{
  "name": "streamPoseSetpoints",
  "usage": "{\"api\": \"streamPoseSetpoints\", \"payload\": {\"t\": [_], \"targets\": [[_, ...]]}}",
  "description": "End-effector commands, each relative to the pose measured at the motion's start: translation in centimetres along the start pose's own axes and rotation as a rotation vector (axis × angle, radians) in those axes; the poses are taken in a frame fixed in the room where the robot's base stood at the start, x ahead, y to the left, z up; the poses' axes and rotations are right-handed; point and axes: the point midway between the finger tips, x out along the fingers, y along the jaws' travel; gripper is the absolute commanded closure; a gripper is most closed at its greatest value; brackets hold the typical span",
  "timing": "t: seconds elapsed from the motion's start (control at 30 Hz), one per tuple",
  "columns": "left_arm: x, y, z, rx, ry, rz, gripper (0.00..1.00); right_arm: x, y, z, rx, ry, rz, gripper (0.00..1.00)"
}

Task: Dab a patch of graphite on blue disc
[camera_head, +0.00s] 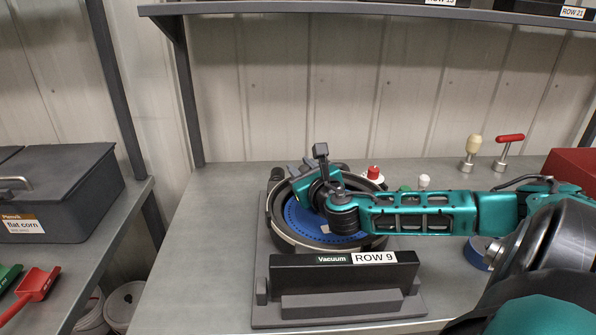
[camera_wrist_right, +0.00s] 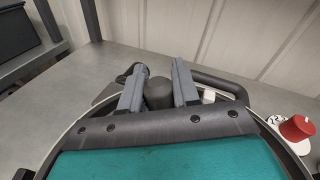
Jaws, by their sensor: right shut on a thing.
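The blue disc (camera_head: 300,222) lies in a round dark housing with a pale rim (camera_head: 285,236), on the bench. My left gripper is not in view.
A black "Vacuum ROW 9" block (camera_head: 340,272) stands in front of the housing. A red-capped knob (camera_head: 374,172) is behind it. Cream-handled (camera_head: 473,150) and red-handled (camera_head: 509,145) tools stand at the back right. A shelf (camera_head: 350,8) runs above. The bench is clear at left.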

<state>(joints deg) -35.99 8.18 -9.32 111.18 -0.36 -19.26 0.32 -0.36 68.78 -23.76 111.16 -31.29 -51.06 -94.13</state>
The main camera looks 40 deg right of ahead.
Motion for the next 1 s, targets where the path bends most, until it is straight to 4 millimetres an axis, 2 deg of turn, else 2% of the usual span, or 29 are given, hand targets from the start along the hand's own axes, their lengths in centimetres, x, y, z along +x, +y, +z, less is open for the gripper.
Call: {"api": "streamPoseSetpoints", "payload": {"t": [0.03,0.17,0.53,0.77,1.0], "targets": [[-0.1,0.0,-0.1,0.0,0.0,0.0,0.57,0.8,-2.2,0.8,-0.046,-0.015,-0.065,1.0],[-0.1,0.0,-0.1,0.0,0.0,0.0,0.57,0.8,-1.9,0.8,-0.046,-0.015,-0.064,1.0],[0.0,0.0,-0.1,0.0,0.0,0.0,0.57,0.8,0.9,1.6,-0.041,-0.012,-0.06,1.0],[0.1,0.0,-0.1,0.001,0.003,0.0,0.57,0.7,1.8,1.5,-0.037,-0.007,-0.054,1.0],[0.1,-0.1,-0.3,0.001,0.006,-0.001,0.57,0.7,3.8,2.0,-0.031,-0.007,-0.05,1.0]]}}
